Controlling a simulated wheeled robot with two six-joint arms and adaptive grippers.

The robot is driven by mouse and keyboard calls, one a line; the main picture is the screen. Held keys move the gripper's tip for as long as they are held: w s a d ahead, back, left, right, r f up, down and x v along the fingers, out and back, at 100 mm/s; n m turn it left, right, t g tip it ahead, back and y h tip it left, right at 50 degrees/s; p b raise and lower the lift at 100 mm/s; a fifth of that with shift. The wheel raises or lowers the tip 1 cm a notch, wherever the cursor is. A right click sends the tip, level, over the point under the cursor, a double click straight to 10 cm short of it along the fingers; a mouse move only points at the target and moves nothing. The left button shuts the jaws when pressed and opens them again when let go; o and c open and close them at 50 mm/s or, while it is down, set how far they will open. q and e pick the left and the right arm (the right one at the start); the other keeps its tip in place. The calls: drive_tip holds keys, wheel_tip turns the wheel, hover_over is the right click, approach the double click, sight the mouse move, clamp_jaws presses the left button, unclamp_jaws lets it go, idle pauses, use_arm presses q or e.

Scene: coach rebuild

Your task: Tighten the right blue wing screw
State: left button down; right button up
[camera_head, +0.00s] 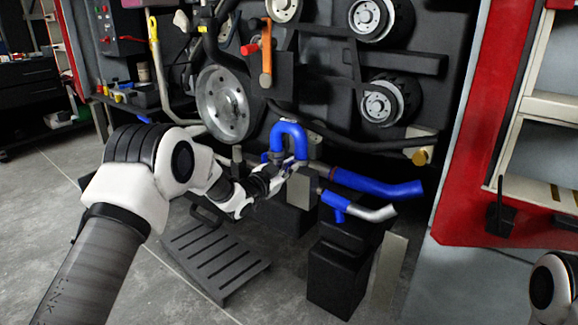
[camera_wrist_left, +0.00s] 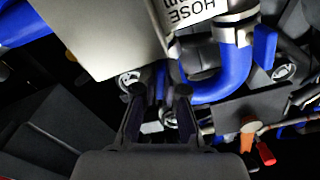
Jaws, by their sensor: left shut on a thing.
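The blue U-shaped hose (camera_head: 289,128) stands upright at the middle of the machine in the head view. It also shows in the wrist view (camera_wrist_left: 233,75), beside a white label reading HOSE. My left gripper (camera_head: 289,170) reaches in just below the hose. In the wrist view its two dark fingers (camera_wrist_left: 159,93) are shut on the right blue wing screw (camera_wrist_left: 160,79), of which only a narrow strip shows between them. Another blue wing screw (camera_wrist_left: 265,46) sits beside the other hose clamp, apart from the gripper. My right gripper is out of view.
A second blue hose (camera_head: 376,186) and a blue-and-silver pipe piece (camera_head: 340,203) lie close right of the left gripper. An orange lever (camera_head: 266,66) hangs above. A black slatted step (camera_head: 215,258) is on the floor below. A red frame (camera_head: 455,200) stands at right.

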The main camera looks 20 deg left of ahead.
use_arm(q)
drive_tip(key=m, duration=0.4)
drive_tip(key=shift+d+f+m, duration=0.1)
drive_tip(key=shift+m, duration=0.2)
drive_tip(key=m+b, duration=0.1)
drive_tip(key=m, duration=0.2)
drive_tip(key=shift+m, duration=0.4)
drive_tip(key=m+b, duration=0.1)
drive_tip(key=m, duration=0.2)
drive_tip(key=shift+f+m, duration=0.15)
drive_tip(key=shift+m, duration=0.15)
drive_tip(key=m+b, duration=0.1)
drive_tip(key=m, duration=0.2)
drive_tip(key=shift+f+b, duration=0.1)
drive_tip(key=shift+b, duration=0.2)
drive_tip(key=m+b, duration=0.3)
drive_tip(key=m, duration=0.3)
drive_tip(key=shift+f+b, duration=0.15)
drive_tip(key=shift+b, duration=0.15)
drive_tip(key=m+b, duration=0.6)
drive_tip(key=shift+f, duration=0.1)
drive_tip(key=shift+m+b, duration=0.9)
drive_tip(key=shift+b, duration=0.15)
drive_tip(key=shift+r, duration=0.2)
